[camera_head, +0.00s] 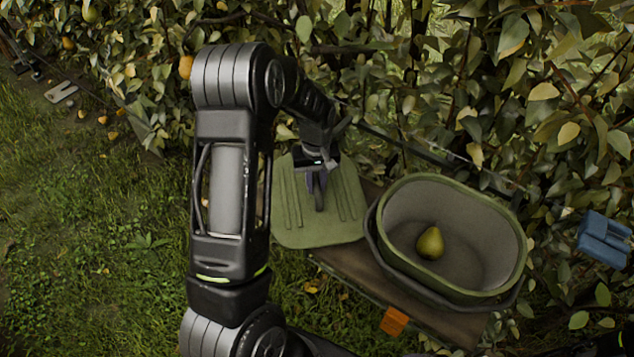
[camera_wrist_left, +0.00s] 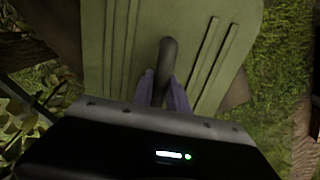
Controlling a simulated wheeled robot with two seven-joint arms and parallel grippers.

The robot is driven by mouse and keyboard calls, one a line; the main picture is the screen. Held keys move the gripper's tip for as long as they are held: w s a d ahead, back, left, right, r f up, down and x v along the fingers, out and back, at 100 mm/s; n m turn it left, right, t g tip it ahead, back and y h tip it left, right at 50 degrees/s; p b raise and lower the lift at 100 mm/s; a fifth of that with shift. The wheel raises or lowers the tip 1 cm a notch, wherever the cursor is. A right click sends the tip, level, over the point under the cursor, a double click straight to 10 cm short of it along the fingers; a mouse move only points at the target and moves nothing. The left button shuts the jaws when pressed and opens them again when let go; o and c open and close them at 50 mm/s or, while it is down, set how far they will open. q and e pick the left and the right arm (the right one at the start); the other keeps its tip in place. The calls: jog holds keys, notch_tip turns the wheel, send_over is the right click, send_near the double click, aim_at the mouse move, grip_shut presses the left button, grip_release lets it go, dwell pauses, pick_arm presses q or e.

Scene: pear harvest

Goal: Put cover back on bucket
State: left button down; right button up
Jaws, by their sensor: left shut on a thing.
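The green cover (camera_head: 287,217) is a ribbed, rounded panel at the left of the bucket in the head view. It also fills the upper middle of the left wrist view (camera_wrist_left: 120,40). My left gripper (camera_head: 318,190) is over the cover. In the left wrist view its purple fingers (camera_wrist_left: 163,92) are shut on the cover's dark curved handle (camera_wrist_left: 168,55). The green oval bucket (camera_head: 505,230) is uncovered, to the right of the cover, with a yellow-green pear (camera_head: 430,243) inside. My right gripper is not in view.
The bucket stands on a brown board (camera_head: 350,262) with an orange tag (camera_head: 394,320) at its front edge. Leafy pear branches (camera_head: 480,90) crowd behind the bucket. A blue object (camera_head: 604,240) is at the far right. Open grass (camera_head: 110,240) lies to the left.

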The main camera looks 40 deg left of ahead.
aim_at(317, 182)
pick_arm(q)
jog(key=shift+d+f, duration=0.15)
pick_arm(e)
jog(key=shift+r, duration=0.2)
pick_arm(q)
jog(key=shift+f+b, duration=0.25)
jog(key=shift+b, duration=0.1)
jog(key=c, duration=1.3)
grip_release()
jog(key=shift+r, duration=0.1)
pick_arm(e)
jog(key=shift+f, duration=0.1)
pick_arm(q)
jog(key=shift+r, duration=0.15)
notch_tip(317, 182, up, 12)
jog(key=b, duration=0.1)
jog(key=shift+b, duration=0.3)
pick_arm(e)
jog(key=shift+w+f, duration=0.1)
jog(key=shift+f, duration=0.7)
pick_arm(q)
jog(key=shift+o, duration=0.5)
